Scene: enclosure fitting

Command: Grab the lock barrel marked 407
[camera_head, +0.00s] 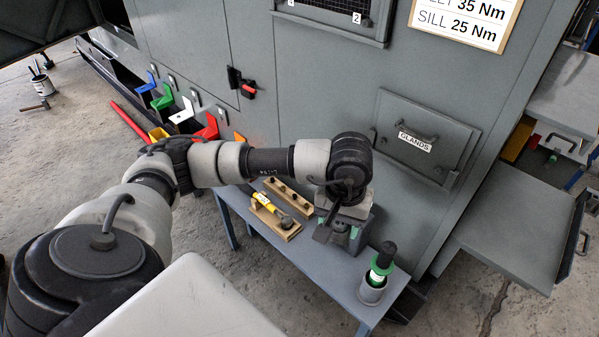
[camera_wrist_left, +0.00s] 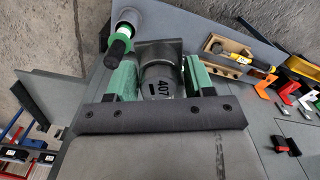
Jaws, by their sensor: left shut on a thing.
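The lock barrel marked 407 (camera_wrist_left: 158,84) is a grey cylinder whose number shows in the left wrist view. It sits between the two green-padded fingers of my left gripper (camera_head: 338,226), which is shut on it. A dark plate (camera_wrist_left: 160,48) shows just beyond the barrel in that view. In the head view the gripper points down over the small grey bench (camera_head: 305,263), and its body hides most of the barrel. I cannot tell whether the barrel touches the bench. My right gripper is in neither view.
A wooden block with dark pegs (camera_head: 289,203) and a yellow-handled tool on a wooden rest (camera_head: 283,231) lie left of the gripper. A green and black tool (camera_head: 381,263) stands in a grey cup (camera_head: 372,291) to the right. The grey enclosure with its GLANDS hatch (camera_head: 425,138) rises behind.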

